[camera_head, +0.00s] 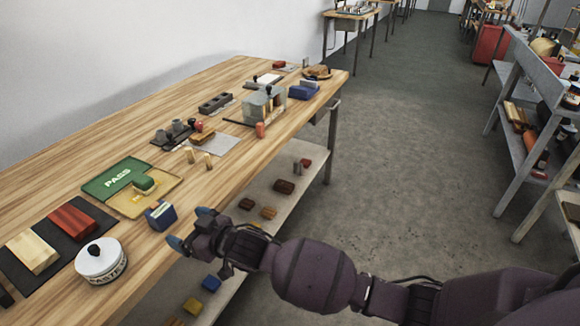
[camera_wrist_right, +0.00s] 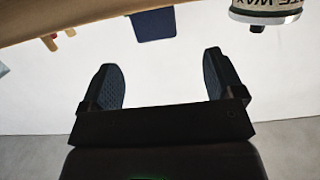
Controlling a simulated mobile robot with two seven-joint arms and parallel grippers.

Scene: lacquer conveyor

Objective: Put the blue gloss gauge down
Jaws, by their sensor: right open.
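The blue gloss gauge (camera_head: 161,215), a small blue block with a pale label on its face, stands on the wooden table near its front edge, just right of the yellow tray. It also shows as a blue shape in the right wrist view (camera_wrist_right: 153,25), beyond the fingertips. My right gripper (camera_head: 190,228) is open just off the table's front edge, to the right of the gauge and apart from it. The wrist view shows its two dark fingers (camera_wrist_right: 160,82) spread with nothing between them. My left gripper is not in view.
A white round tin (camera_head: 101,262) with a black knob stands left of the gauge. A green PASS card (camera_head: 115,177) and a yellow tray (camera_head: 168,187) holding a green-topped block lie behind it. A lower shelf (camera_head: 245,230) holds several small blocks.

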